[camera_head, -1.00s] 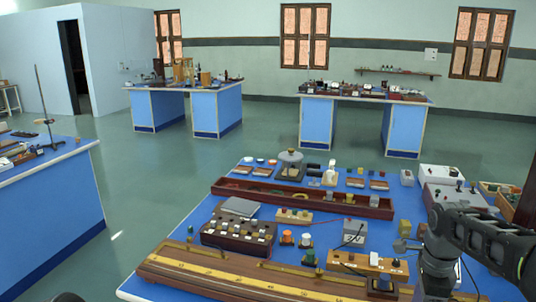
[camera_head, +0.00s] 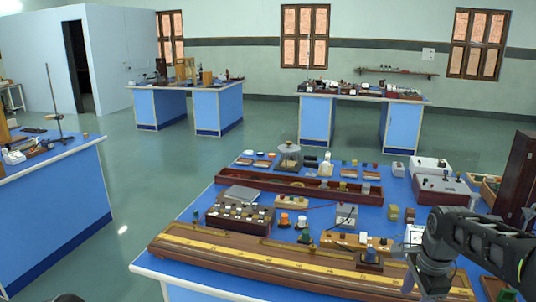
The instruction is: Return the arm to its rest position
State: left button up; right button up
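My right arm comes in from the lower right. Its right gripper (camera_head: 428,288) points down over the front right part of the near blue bench (camera_head: 205,200), in front of the long wooden board with a brass strip (camera_head: 290,262). The fingers are small and partly cut off by the frame's lower edge, so I cannot tell whether they are open or shut. I see nothing clearly held. My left gripper is not in view.
The bench holds a long red-brown tray (camera_head: 300,187), a dark box with knobs (camera_head: 240,216) and several small instruments. A dark wooden cabinet (camera_head: 518,172) stands at right. Another blue bench (camera_head: 50,210) is at left. Green floor (camera_head: 150,180) is clear between them.

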jog(key=w+a+f+n+t+y, duration=0.1)
jog(key=w+a+f+n+t, duration=0.1)
jog(key=w+a+f+n, duration=0.4)
jog(key=s+a+f+n+t+y, duration=0.1)
jog(key=s+a+f+n, duration=0.25)
jog(key=a+f, duration=0.35)
jog(key=s+a+f+n+y, duration=0.15)
jog(key=a+f+n, duration=0.25)
jog(key=f, duration=0.4)
jog(key=s+a+f+n+g, duration=0.1)
jog(key=s+a+f, duration=0.3)
jog(key=s, duration=0.4)
jog(key=s+a+f+n+g, duration=0.1)
jog(key=s+a+f, duration=0.3)
jog(key=s, duration=0.5)
jog(key=s+a+f+n+g, duration=0.1)
jog(key=s+a+f+g, duration=0.1)
jog(key=s+a+f, duration=0.2)
jog(key=s+f, duration=0.2)
jog(key=s, duration=0.2)
jog(key=shift+s+a+y, duration=0.3)
jog(key=shift+y, duration=0.05)
